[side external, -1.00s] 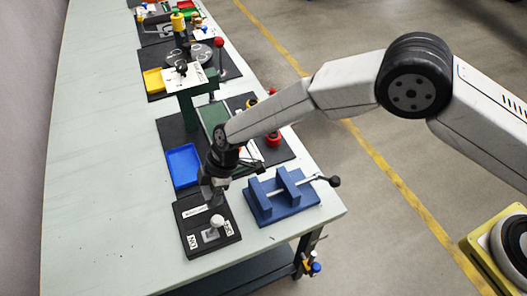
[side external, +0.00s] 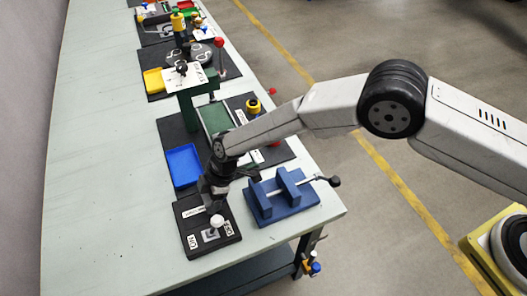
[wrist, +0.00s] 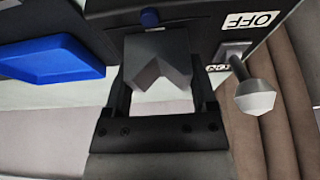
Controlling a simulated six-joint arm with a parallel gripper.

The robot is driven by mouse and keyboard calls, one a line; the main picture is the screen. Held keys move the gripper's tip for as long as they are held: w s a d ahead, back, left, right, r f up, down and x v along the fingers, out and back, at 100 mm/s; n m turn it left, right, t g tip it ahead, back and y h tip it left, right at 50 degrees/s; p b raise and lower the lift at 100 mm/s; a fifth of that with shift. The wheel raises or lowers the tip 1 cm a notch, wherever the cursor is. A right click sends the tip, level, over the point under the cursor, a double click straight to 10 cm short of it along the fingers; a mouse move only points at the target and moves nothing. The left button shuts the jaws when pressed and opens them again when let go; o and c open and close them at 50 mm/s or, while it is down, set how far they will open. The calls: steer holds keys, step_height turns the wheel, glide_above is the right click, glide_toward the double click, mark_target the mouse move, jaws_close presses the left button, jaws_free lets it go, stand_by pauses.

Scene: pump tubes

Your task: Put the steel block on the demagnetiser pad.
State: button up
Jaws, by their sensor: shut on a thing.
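My gripper (side external: 213,201) is over the back part of a black unit (side external: 190,237) with ON and OFF labels and a small lever with a pale knob (side external: 217,221). This unit looks like the demagnetiser. In the wrist view my gripper (wrist: 161,80) is shut on the grey steel block (wrist: 158,48), which has a V-shaped notch and sits between the two black fingers. The lever knob (wrist: 255,97) and OFF label (wrist: 266,20) are to the right of the block there. The block is mostly hidden in the side view, and I cannot tell whether it touches the unit.
A blue tray (side external: 183,166) lies behind the unit, and also shows in the wrist view (wrist: 48,60). A blue vise (side external: 281,198) with a handle stands close on the right. A green press (side external: 189,112) stands further back. The table's left side is clear.

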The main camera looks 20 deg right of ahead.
steer(key=shift+f, duration=0.2)
steer(key=o, duration=1.3)
steer(key=shift+r, duration=0.1)
steer(key=shift+r, duration=0.2)
steer(key=shift+v, duration=5.9)
steer(key=shift+d, duration=0.2)
